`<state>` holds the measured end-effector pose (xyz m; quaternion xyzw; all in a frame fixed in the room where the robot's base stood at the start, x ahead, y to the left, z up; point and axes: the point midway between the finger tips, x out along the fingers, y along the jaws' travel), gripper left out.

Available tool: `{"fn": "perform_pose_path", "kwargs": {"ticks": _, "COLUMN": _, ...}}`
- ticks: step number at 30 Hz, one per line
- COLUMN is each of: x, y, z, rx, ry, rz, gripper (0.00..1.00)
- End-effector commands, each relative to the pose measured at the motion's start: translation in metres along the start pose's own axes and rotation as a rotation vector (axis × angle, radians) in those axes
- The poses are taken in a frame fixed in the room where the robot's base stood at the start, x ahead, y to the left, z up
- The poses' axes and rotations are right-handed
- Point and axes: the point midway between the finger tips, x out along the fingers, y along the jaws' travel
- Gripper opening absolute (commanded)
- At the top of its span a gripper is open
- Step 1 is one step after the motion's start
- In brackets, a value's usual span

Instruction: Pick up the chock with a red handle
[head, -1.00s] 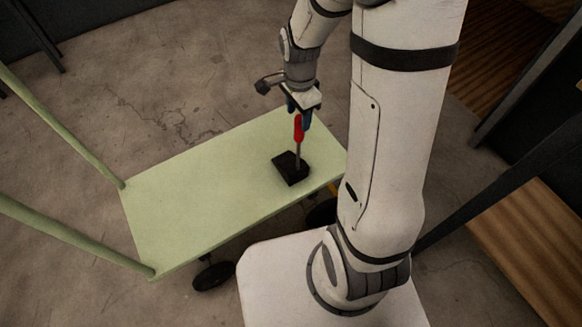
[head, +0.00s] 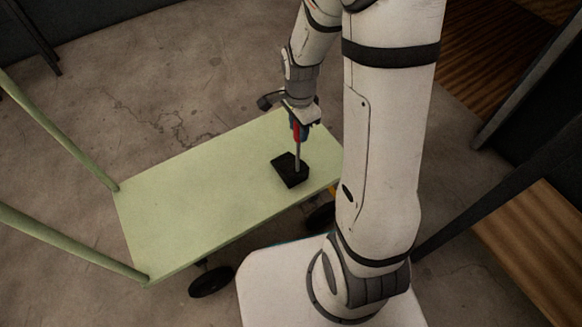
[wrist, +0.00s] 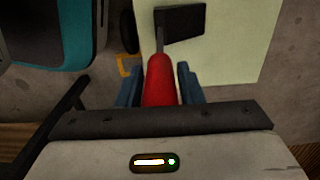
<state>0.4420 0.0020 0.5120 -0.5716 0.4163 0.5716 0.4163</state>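The black chock (head: 290,170) lies on the pale green cart deck, with a thin metal rod rising from it to a red handle (head: 297,131). My gripper (head: 299,128) is lowered over the handle from above. In the wrist view, the red handle (wrist: 160,82) stands between the two blue fingers of my gripper (wrist: 160,78), with a narrow gap seeming to show on each side. The fingers look open around it. The chock's black block (wrist: 182,24) shows beyond the handle, resting on the deck. The handle's upper end is hidden by my gripper.
The green cart (head: 180,215) has two rails rising at the left and dark wheels (head: 212,281) below. Its deck is clear left of the chock. A dark frame with wooden boards (head: 535,245) stands at the right. Bare concrete floor lies behind the cart.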

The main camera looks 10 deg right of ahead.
Motion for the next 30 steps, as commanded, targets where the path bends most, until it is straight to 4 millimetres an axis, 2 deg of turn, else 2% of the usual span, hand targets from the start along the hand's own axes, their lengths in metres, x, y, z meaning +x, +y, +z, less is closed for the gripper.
{"fn": "perform_pose_path", "kwargs": {"ticks": 1, "x": 0.0, "y": 0.0, "z": 0.0, "rx": 0.0, "ry": 0.0, "rz": 0.0, "gripper": 0.29}}
{"fn": "perform_pose_path", "kwargs": {"ticks": 12, "x": 0.0, "y": 0.0, "z": 0.001, "rx": -0.002, "ry": 0.0, "rz": 0.0, "gripper": 0.0}}
{"fn": "perform_pose_path", "kwargs": {"ticks": 19, "x": -0.002, "y": -0.001, "z": 0.0, "rx": -0.002, "ry": 0.001, "rz": -0.003, "gripper": 0.0}}
{"fn": "perform_pose_path", "kwargs": {"ticks": 22, "x": -0.009, "y": -0.001, "z": 0.0, "rx": -0.001, "ry": 0.001, "rz": -0.003, "gripper": 0.0}}
{"fn": "perform_pose_path", "kwargs": {"ticks": 30, "x": -0.058, "y": -0.002, "z": 0.0, "rx": -0.001, "ry": 0.002, "rz": -0.007, "gripper": 0.0}}
